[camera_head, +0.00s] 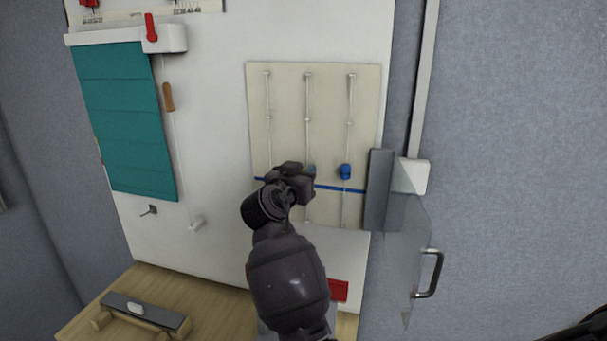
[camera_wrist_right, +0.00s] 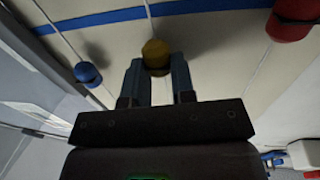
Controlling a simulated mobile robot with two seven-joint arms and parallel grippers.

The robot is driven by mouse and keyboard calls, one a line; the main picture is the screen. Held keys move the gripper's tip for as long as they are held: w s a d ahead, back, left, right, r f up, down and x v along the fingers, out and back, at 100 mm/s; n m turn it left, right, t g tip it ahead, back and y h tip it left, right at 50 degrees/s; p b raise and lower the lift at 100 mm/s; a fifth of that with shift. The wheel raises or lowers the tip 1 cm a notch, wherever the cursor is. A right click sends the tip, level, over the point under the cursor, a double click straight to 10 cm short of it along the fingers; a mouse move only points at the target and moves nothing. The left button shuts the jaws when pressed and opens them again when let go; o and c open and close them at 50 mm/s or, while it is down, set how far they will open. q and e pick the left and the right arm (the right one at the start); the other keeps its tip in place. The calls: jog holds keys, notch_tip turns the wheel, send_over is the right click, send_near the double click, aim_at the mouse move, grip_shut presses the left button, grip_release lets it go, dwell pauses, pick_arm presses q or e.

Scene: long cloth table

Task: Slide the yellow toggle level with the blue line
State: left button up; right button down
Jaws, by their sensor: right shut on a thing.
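A cream panel (camera_head: 330,95) with three vertical cords and a blue line (camera_head: 340,188) across its lower part hangs on the white board. The yellow toggle (camera_wrist_right: 155,53) sits on the middle cord in the right wrist view, between the fingers of my right gripper (camera_wrist_right: 157,75), which is shut on it. It is apart from the blue line (camera_wrist_right: 200,7), with a short gap of bare panel between. In the head view my right gripper (camera_head: 308,172) covers the middle cord near the line and hides the yellow toggle. My left gripper is not in view.
A blue toggle (camera_head: 345,171) on the right cord is just above the line. A red toggle (camera_wrist_right: 293,18) shows in the wrist view. A grey plate (camera_head: 378,190) and a door-like panel with a handle (camera_head: 429,275) stand right of the cream panel. A teal blind (camera_head: 125,120) hangs left.

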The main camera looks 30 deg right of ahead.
pick_arm(q)
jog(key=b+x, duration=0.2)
jog(key=b, duration=0.1)
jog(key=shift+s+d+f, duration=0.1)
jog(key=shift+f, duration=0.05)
pick_arm(e)
notch_tip(320, 180, down, 4)
jog(key=shift+r, duration=0.25)
jog(key=c, duration=0.9)
grip_release()
jog(key=shift+c, duration=0.2)
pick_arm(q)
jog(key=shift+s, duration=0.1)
